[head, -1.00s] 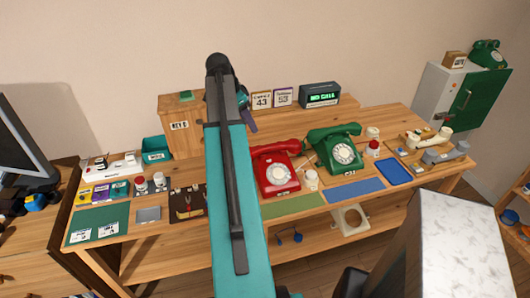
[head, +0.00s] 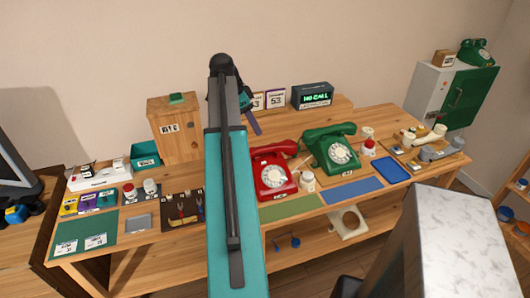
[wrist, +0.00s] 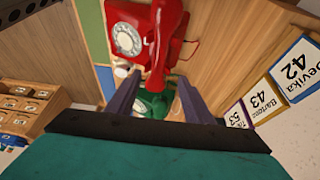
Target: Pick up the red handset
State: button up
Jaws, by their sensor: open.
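The red handset (head: 274,149) lies across the top of the red dial phone (head: 271,180) on the bench. In the wrist view the red handset (wrist: 165,38) stretches from the top edge down toward the gap between my fingers, with the red phone's dial (wrist: 127,38) to its left. My gripper (wrist: 157,100) is open, with nothing held between its purple fingers. In the head view my arm hides most of the gripper; one finger (head: 252,123) shows above and left of the handset. The handset's left end is close to my arm's edge there.
A green dial phone (head: 331,150) stands right of the red one. Number cards (head: 275,99) and a "NO CALL" display (head: 312,96) stand behind. A wooden box (head: 173,132) stands left of my arm. A white jar (head: 307,181) is beside the red phone. Green and blue mats (head: 352,190) are clear.

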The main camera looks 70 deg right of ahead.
aim_at(266, 147)
jog(key=shift+p+x, duration=0.8)
jog(key=shift+x, duration=3.25)
jog(key=shift+s+f, duration=0.1)
jog(key=shift+p+x, duration=0.75)
jog(key=shift+x, duration=0.4)
jog(key=shift+p+x, duration=0.35)
jog(key=shift+x, duration=1)
jog(key=shift+a, duration=0.15)
